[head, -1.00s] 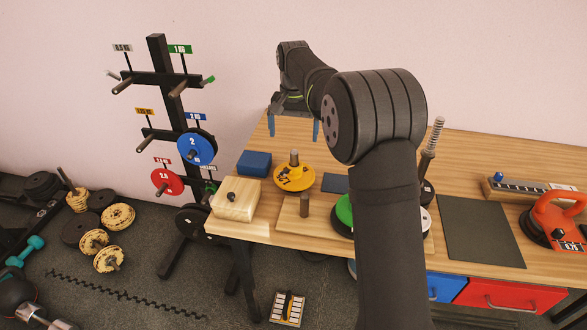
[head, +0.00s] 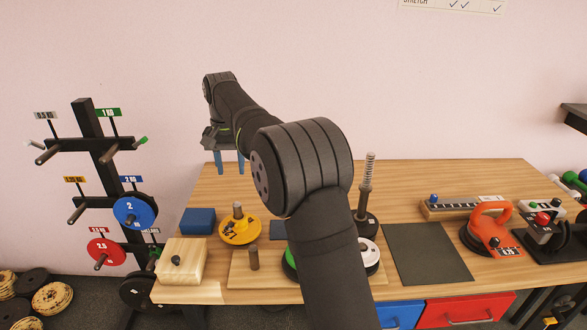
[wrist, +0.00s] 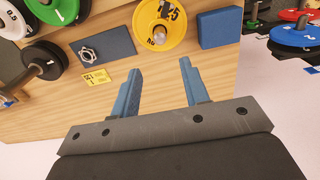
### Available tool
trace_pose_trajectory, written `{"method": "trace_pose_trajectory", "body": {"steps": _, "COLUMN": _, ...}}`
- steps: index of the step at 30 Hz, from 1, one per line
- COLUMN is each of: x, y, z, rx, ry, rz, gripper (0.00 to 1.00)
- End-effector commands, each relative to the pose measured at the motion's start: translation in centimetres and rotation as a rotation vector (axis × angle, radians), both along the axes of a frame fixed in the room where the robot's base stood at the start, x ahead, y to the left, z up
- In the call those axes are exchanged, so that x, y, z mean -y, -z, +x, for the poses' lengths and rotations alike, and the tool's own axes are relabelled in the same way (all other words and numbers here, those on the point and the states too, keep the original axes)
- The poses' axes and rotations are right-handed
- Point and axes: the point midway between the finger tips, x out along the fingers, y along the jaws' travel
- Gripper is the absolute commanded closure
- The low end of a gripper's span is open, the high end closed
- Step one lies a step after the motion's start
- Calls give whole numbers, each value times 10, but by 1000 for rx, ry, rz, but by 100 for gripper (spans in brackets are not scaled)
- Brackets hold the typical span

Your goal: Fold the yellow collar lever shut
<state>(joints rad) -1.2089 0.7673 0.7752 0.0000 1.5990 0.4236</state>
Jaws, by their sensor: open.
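I cannot make out the yellow collar lever for certain in either view. A yellow weight plate (head: 238,231) with a short grey post (head: 238,210) lies on the table at left; the plate also shows at the top of the wrist view (wrist: 150,14). My gripper (head: 230,163) is in the air at the table's back left, beyond the yellow plate. In the wrist view my gripper (wrist: 160,72) has two blue fingers apart with nothing between them.
A blue block (head: 198,221) and a wooden box (head: 183,265) flank the yellow plate. A spring-topped post (head: 368,185) stands right of my arm. The table's back middle is clear.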

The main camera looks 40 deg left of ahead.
Motion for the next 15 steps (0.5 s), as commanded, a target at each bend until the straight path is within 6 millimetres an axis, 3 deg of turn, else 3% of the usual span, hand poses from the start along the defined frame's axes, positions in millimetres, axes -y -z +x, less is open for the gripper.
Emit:
{"method": "trace_pose_trajectory", "body": {"steps": 7, "x": 0, "y": 6, "z": -6, "rx": 16, "ry": -171, "rz": -2, "gripper": 58}}
{"method": "trace_pose_trajectory", "body": {"steps": 15, "x": 2, "y": 25, "z": -23, "rx": 76, "ry": -764, "rz": -25, "gripper": 58}}
